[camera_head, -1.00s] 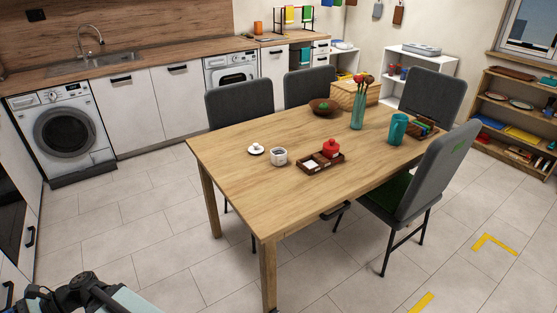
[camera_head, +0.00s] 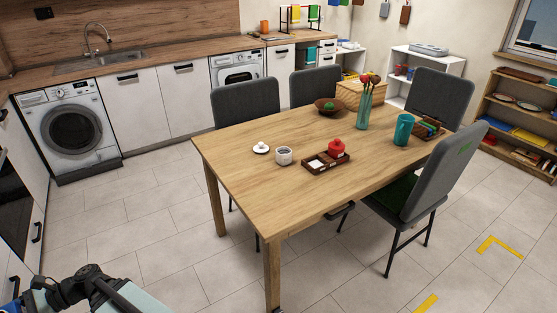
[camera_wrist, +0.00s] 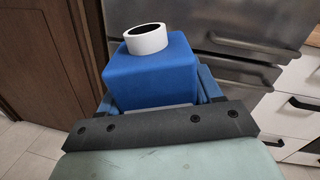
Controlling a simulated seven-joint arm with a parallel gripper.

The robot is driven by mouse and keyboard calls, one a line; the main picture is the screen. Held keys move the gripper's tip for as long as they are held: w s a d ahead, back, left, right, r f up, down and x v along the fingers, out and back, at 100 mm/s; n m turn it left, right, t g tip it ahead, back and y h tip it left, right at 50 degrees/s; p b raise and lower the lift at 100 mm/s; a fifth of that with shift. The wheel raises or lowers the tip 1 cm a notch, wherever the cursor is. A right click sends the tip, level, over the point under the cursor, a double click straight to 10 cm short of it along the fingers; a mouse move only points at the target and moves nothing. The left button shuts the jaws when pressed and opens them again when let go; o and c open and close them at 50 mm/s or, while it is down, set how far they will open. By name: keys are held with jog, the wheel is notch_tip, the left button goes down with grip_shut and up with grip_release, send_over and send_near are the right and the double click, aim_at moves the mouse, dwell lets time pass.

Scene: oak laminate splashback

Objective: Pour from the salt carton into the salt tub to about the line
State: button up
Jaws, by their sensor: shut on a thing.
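In the wrist view my gripper (camera_wrist: 155,98) is shut on a blue carton (camera_wrist: 152,72) with a round white spout (camera_wrist: 146,38) on top. The spout's dark opening shows; the carton's lower part is hidden behind the gripper. In the head view a small whitish tub (camera_head: 283,156) stands open on the wooden table (camera_head: 240,190). Its contents and any line on it are too small to tell. A white lid with a knob (camera_head: 261,148) lies to its left. My gripper and the carton are out of the head view; only part of my arm shows at lower left.
A dark tray (camera_head: 318,167) with a red pot (camera_head: 336,148) stands right of the tub. A bowl (camera_head: 328,106), a vase of flowers (camera_head: 363,108) and a teal jug (camera_head: 403,129) stand farther back. Chairs surround the table's far and right sides. The table's near left part is clear.

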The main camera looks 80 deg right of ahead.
jog(key=s+d+r+m+t+h, duration=0.1)
jog(key=s+d+m+t+h, duration=0.15)
jog(key=d, duration=0.95)
jog(key=s+d+r+m+t+h, duration=0.1)
jog(key=s+d+m+t+h, duration=0.15)
jog(key=d, duration=0.95)
jog(key=s+d+r+m+t+h, duration=0.1)
jog(key=s+d+m+h, duration=0.15)
jog(key=d, duration=0.95)
jog(key=s+d+m+g+h, duration=0.1)
jog(key=s+d+m+h, duration=0.4)
jog(key=d, duration=1.3)
jog(key=s+d+r+m+g+h, duration=0.1)
jog(key=s+d+m+h, duration=0.5)
jog(key=d, duration=1.1)
jog(key=s+d+r+m+g+h, duration=0.1)
jog(key=s+d+m+h, duration=0.4)
jog(key=d, duration=1.3)
jog(key=s+g+h, duration=0.1)
jog(key=s+h, duration=0.3)
jog(key=s, duration=0.3)
jog(key=shift+d+g, duration=0.3)
jog(key=shift+d, duration=0.05)
jog(key=shift+h, duration=0.25)
jog(key=shift+f, duration=4.75)
jog(key=shift+f, duration=0.15)
